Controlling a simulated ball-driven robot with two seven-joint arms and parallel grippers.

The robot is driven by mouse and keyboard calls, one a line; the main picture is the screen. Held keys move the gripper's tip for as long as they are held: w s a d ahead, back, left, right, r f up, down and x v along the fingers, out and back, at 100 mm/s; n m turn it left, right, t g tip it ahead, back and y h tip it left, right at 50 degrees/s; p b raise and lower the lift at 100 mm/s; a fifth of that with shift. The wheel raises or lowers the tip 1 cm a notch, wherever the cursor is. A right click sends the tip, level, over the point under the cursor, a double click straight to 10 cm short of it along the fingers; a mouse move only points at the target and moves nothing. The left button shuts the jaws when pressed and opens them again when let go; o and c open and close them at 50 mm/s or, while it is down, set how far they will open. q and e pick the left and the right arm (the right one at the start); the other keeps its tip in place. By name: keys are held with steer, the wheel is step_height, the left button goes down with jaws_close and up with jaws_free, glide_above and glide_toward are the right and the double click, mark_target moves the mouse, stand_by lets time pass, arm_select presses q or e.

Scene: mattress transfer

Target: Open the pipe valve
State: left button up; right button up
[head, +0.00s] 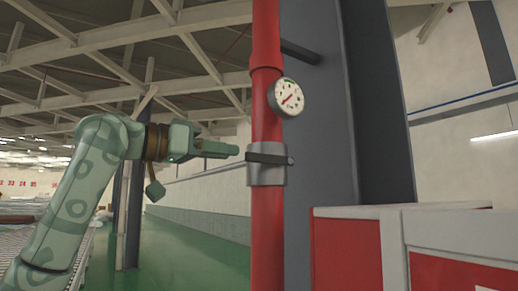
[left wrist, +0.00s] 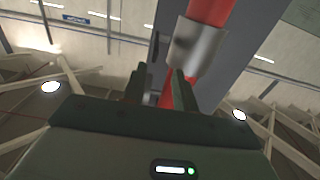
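The red pipe (head: 267,225) stands upright in the middle of the head view. A grey metal valve collar (head: 268,177) sits around it, with a dark lever handle (head: 268,159) lying roughly level across its front. My left gripper (head: 236,150) is just left of the handle, pointing right at about its height; I cannot tell whether they touch. In the left wrist view, the left gripper's two fingers (left wrist: 160,78) stand apart. The grey collar (left wrist: 197,47) and red pipe (left wrist: 208,12) show beyond them. The handle is not clear there. My right gripper is not in view.
A round white gauge (head: 287,97) is fixed on the pipe above the valve. A dark grey column (head: 335,130) stands close behind the pipe. Red and white boxes (head: 345,250) are at lower right. The green floor (head: 190,255) is clear behind my left arm.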

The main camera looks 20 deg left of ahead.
mark_target(260, 155)
arm_select(q)
steer(key=p+x, duration=0.1)
steer(key=x, duration=0.4)
steer(key=d+p+x, duration=0.1)
steer(key=x, duration=0.2)
steer(key=shift+s+r+p, duration=0.2)
steer(key=shift+s+p, duration=0.1)
steer(key=shift+s, duration=0.1)
steer(key=shift+w+f, duration=0.2)
steer(key=shift+w, duration=0.4)
steer(key=shift+s+d, duration=0.1)
steer(key=shift+s, duration=0.1)
steer(key=shift+c, duration=1.2)
jaws_close()
